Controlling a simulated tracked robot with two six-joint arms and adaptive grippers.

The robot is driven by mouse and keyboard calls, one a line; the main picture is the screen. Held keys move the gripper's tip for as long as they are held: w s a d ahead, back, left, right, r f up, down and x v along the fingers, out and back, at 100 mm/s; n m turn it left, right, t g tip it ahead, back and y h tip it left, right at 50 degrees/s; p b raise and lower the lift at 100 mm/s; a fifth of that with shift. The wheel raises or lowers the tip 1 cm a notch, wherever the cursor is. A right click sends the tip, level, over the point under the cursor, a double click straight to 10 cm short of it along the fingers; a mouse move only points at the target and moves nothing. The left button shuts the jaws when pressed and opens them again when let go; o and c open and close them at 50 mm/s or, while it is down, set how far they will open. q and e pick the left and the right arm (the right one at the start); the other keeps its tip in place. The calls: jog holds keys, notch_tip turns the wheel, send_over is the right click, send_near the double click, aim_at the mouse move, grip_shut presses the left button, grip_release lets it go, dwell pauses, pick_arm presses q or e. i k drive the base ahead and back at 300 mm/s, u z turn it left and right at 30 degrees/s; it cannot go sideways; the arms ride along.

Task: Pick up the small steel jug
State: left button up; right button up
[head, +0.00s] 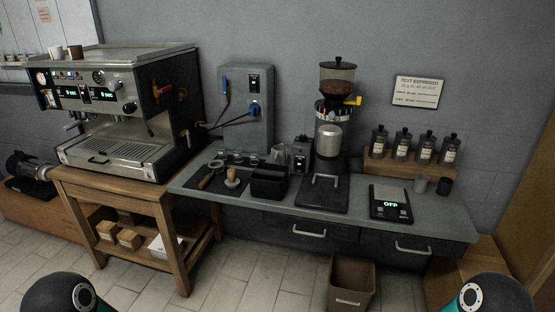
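A small grey metallic vessel (278,154), which looks like the steel jug, stands upright at the back of the grey counter, below the wall box and left of a small dark device. Its lower part is partly hidden behind the black bin in front of it. Only rounded dark links of my two arms show at the bottom left and bottom right corners. Neither gripper is in view.
The counter (455,221) also holds a black knock bin (269,184), a portafilter and tamper on a mat, a grinder (336,82), a scale (390,203) reading OFF, and two small cups. An espresso machine (120,110) stands left. A waste bin (351,283) is below.

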aim_at(279, 154)
jog(key=u, duration=0.2)
jog(key=i, duration=1.5)
jog(key=u, duration=0.35)
